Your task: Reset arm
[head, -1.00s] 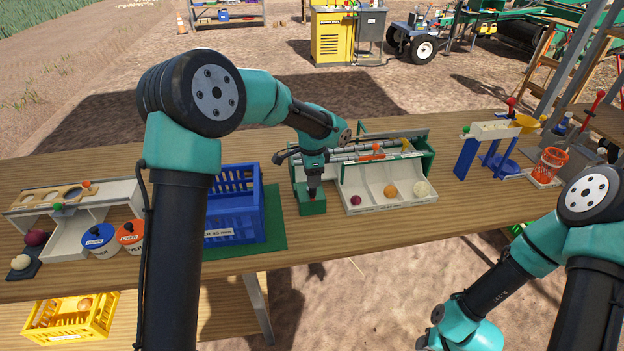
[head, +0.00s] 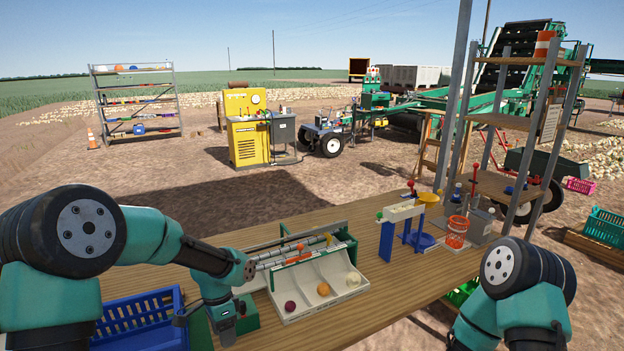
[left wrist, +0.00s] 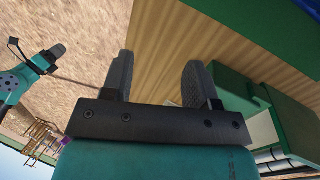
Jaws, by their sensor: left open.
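My left arm comes in from the left in the head view, and its gripper (head: 226,335) points down just left of the white sorting tray (head: 312,285). In the left wrist view the two dark fingers (left wrist: 158,82) stand apart with nothing between them, above the wooden table (left wrist: 175,40). My right arm (head: 515,300) is at the lower right of the head view; its gripper is out of the picture there.
The tray holds a purple onion (head: 290,306), an orange one (head: 323,289) and a pale one (head: 353,279). A blue crate (head: 140,322) is left of my gripper. A blue-legged stand (head: 387,240) and an orange basket (head: 456,236) are farther right. Bare tabletop (head: 380,295) lies right of the tray.

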